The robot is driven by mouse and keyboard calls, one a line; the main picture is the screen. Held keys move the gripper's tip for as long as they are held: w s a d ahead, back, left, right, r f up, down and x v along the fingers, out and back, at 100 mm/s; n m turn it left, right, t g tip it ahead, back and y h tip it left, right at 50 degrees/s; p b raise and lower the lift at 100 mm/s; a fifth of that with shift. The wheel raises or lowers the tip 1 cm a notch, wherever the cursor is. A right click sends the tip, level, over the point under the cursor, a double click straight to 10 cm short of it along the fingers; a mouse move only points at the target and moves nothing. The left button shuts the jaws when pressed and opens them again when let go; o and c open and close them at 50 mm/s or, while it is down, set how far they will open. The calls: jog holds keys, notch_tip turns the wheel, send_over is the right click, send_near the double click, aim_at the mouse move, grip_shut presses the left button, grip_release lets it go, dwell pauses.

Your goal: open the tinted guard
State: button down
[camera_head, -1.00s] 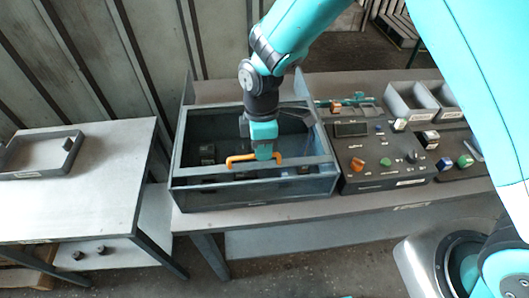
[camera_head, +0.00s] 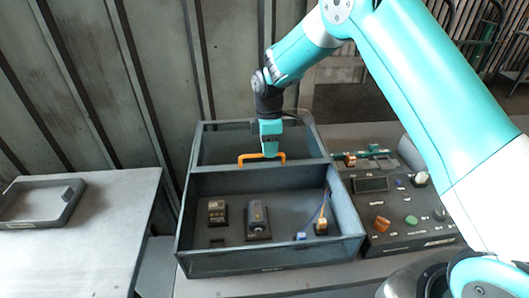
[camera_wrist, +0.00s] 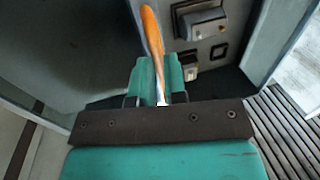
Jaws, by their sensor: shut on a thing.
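The open-topped grey blower housing (camera_head: 352,243) stands on the bench. The tinted guard (camera_head: 228,150) lies toward its back, its front bar crossing about the middle of the housing. The front part of the housing is uncovered. An orange handle (camera_head: 248,158) stands on the guard's front bar. My gripper (camera_head: 270,152) is shut on this handle from above. In the wrist view the teal fingers (camera_wrist: 156,84) close around the orange handle (camera_wrist: 150,30). The fingers hide part of the handle.
Inside the uncovered part are a small dark block (camera_head: 217,212), a dark module (camera_head: 258,220) and a blue connector (camera_head: 300,236). A control panel (camera_head: 400,230) with coloured knobs sits close at the right. A side table (camera_head: 110,215) at the left holds a tray (camera_head: 35,218).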

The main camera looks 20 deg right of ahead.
jog(key=c, duration=1.2)
grip_release()
jog(key=shift+o, duration=0.2)
jog(key=shift+r, duration=0.15)
jog(key=w+r+b, duration=0.1)
jog(key=w+r, duration=0.2)
jog(key=r, duration=1.4)
jog(key=shift+w+d+b, duration=0.2)
jog(key=shift+d+b, duration=0.2)
jog(key=shift+d, duration=0.05)
jog(key=shift+f, duration=0.1)
jog(key=s+a+r+m+t+y+b, duration=0.15)
jog(key=s+a+m, duration=0.25)
jog(key=s, duration=1.1)
jog(key=s+f+m+y+b, duration=0.1)
jog(key=s+f+m, duration=0.1)
jog(key=s, duration=0.8)
jog(key=s+f+m+y+b, duration=0.1)
jog(key=s+f+m, duration=0.1)
jog(key=s, duration=0.8)
jog(key=shift+a+f+m+t+b, duration=0.25)
jog(key=shift+a+m+t+b, duration=0.1)
jog(key=shift+a+m, duration=0.1)
